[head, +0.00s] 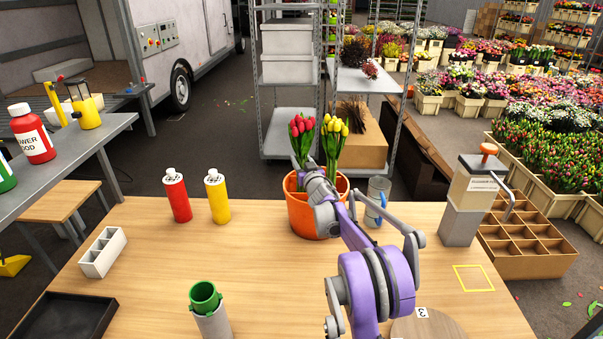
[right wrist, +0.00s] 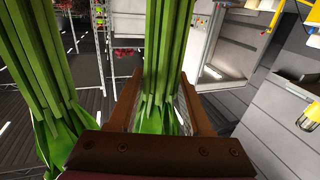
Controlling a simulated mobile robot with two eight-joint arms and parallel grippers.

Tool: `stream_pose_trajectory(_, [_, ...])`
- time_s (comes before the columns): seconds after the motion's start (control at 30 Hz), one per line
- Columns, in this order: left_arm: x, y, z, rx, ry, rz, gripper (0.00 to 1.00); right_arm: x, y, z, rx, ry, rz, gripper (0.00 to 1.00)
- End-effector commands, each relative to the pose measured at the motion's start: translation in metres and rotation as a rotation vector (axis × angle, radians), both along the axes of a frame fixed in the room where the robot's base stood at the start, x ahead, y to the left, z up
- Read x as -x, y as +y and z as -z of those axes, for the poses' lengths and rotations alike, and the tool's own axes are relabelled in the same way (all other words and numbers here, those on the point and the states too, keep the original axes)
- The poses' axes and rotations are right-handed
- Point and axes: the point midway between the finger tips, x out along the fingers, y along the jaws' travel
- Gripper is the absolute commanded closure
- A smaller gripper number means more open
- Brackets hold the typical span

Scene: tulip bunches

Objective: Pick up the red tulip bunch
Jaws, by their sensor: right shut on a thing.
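The red tulip bunch (head: 302,132) stands upright at the orange pot (head: 301,214), on the pot's left side. The yellow tulip bunch (head: 334,140) stands just to its right. My right gripper (head: 303,170) reaches over the pot to the red bunch's stems; my arm hides part of the pot. The right wrist view appears upside down. There the brown fingers of my right gripper (right wrist: 163,80) are shut around the green stems of the red bunch (right wrist: 166,40). Stems of the yellow bunch (right wrist: 35,70) pass beside them at the left. My left gripper is not in view.
On the wooden table (head: 150,250), a red bottle (head: 177,199) and a yellow bottle (head: 217,200) stand left of the pot. A glass mug (head: 378,200) stands close on its right. A grey dispenser (head: 463,215) is farther right. A green-topped cylinder (head: 206,300) stands in front.

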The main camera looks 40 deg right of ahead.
Motion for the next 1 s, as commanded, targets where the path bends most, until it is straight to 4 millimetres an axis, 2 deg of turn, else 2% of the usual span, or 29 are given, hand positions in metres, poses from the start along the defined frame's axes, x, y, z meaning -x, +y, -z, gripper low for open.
stream_pose_trajectory(0.37, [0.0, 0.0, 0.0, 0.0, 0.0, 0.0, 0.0, 0.0, 0.0, -0.001, 0.0, -0.001, 0.0, 1.0])
stream_pose_trajectory(0.57, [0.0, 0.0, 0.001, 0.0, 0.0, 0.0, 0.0, 0.0, 0.0, -0.011, 0.0, -0.001, 0.0, 1.0])
stream_pose_trajectory(0.77, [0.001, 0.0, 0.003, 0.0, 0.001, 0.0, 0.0, 0.0, 0.0, -0.044, 0.0, -0.001, 0.0, 1.0])
stream_pose_trajectory(0.87, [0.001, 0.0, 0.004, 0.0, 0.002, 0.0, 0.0, 0.0, 0.0, -0.069, 0.001, -0.001, 0.0, 1.0])
stream_pose_trajectory(1.0, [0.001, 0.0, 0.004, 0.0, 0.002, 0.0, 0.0, 0.001, 0.0, -0.114, 0.0, -0.001, 0.0, 1.0])
